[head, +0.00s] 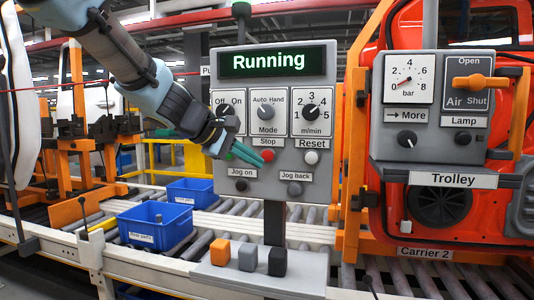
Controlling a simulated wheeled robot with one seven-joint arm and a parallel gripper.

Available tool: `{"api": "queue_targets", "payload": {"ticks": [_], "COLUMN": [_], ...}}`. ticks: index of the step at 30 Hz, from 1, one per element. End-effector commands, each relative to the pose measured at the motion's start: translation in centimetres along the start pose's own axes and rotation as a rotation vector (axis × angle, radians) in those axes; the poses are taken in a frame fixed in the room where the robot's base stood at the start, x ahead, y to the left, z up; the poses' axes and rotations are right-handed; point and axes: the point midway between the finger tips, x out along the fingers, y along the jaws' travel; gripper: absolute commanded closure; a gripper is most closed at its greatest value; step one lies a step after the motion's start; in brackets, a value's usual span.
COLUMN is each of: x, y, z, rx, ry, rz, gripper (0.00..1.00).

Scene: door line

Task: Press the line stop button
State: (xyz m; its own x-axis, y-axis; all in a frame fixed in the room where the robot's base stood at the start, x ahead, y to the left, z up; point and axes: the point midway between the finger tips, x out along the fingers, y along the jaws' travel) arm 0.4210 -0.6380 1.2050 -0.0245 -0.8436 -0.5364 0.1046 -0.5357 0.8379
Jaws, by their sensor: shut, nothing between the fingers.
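The grey control panel (325,174) stands upright in the middle of the head view. The red stop button (268,155) sits under the "Stop" label, left of the white reset button (311,157). My gripper (255,158) reaches in from the upper left, shut and empty. Its green fingertips are just left of the red button and slightly lower in the picture. I cannot tell whether they touch it. My gripper hides part of the panel's left side, including part of the Off/On switch area.
The mode knob (267,111) and speed knob (310,111) are above the buttons; jog buttons (295,188) are below. A trolley panel (433,148) stands at right. Blue bins (190,190) sit on the roller conveyor at left. Three small blocks (247,257) lie on the front ledge.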

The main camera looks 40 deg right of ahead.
Motion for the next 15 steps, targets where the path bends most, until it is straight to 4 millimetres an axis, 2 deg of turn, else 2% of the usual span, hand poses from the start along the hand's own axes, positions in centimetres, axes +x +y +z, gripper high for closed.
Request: {"api": "queue_targets", "payload": {"ticks": [7,15], "x": [2.1,2.9], "y": [1.5,2.1], "z": [-1.6,-2.2], "rx": [0.001,0.0], "ry": [0.0,0.001], "rz": [-0.001,0.0], "gripper": [1.0,1.0]}}
